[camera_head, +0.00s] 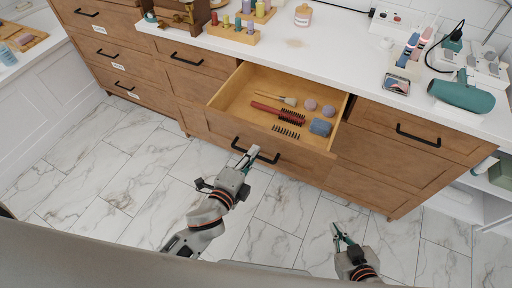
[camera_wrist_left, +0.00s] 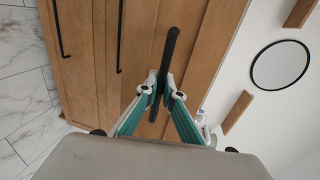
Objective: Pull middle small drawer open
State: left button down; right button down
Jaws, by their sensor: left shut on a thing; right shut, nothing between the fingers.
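The middle small drawer (camera_head: 232,118) stands pulled out from the wooden cabinet, its inside showing. Its black bar handle (camera_head: 268,154) runs across the drawer front. My left gripper (camera_head: 248,156) is at the left part of this handle and shut on it. In the left wrist view the fingers (camera_wrist_left: 160,92) close around the black handle (camera_wrist_left: 172,50), which looks nearly upright there. My right gripper (camera_head: 340,236) is shut and empty, low over the floor, to the right of and apart from the drawer.
A red brush (camera_head: 278,112), a comb (camera_head: 286,132), a blue block (camera_head: 320,127) and other small items lie in the drawer. Closed drawers flank it. The white counter (camera_head: 340,42) bears a teal hair dryer (camera_head: 462,95). The marble floor (camera_head: 290,205) in front is clear.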

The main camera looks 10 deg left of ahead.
pick_arm(q)
jog(key=shift+s, duration=0.25)
jog(key=c, duration=2.5)
grip_release()
jog(key=shift+a, duration=0.1)
jog(key=v, duration=1.2)
